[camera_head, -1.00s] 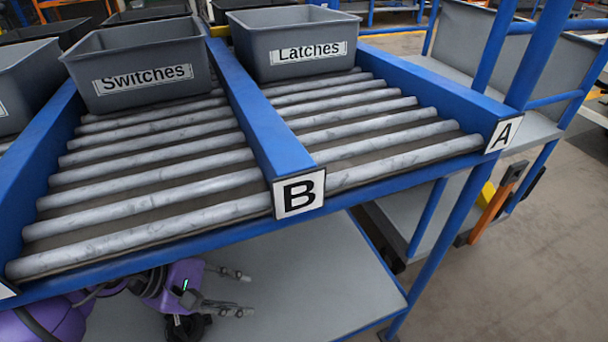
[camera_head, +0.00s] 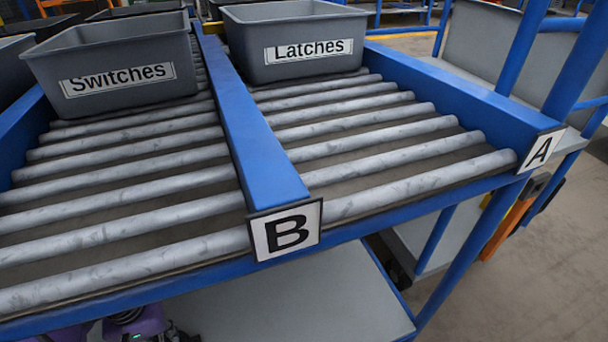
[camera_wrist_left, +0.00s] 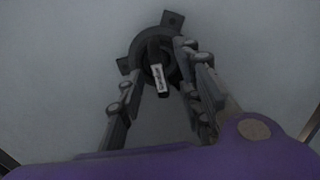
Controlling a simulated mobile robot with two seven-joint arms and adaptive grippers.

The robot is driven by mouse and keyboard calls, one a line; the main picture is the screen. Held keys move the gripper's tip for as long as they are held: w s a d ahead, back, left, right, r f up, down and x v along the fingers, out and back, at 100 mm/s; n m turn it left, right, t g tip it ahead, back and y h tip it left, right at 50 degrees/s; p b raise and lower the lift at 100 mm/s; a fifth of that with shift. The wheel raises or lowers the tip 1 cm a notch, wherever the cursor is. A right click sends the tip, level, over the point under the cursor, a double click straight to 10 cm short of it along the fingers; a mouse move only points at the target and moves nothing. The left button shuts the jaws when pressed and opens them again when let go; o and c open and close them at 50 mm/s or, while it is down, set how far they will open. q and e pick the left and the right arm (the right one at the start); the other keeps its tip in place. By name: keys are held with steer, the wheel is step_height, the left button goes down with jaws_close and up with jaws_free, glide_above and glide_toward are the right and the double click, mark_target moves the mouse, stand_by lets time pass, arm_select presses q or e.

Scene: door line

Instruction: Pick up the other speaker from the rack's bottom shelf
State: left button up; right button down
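In the left wrist view, a dark round speaker (camera_wrist_left: 150,48) with corner tabs and a small white label lies on the grey shelf surface. My left gripper (camera_wrist_left: 157,64) is open, its fingers spread on either side of the speaker's middle, pointing at it. I cannot tell whether the fingertips touch it. In the head view, the rack's bottom shelf (camera_head: 300,295) shows below the rollers; my purple left wrist is just at the bottom edge and the speaker is not clearly visible there. My right gripper is not in view.
Above the shelf is a roller level with blue rails, marked B (camera_head: 286,230) and A (camera_head: 541,149). A Switches bin (camera_head: 115,105) and a Latches bin (camera_head: 295,70) stand on the rollers. The visible right part of the bottom shelf is clear.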

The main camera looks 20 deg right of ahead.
arm_select(q)
step_height(320, 180, down, 2)
steer(key=shift+f, duration=0.25)
steer(key=shift+r, duration=0.1)
jaws_close()
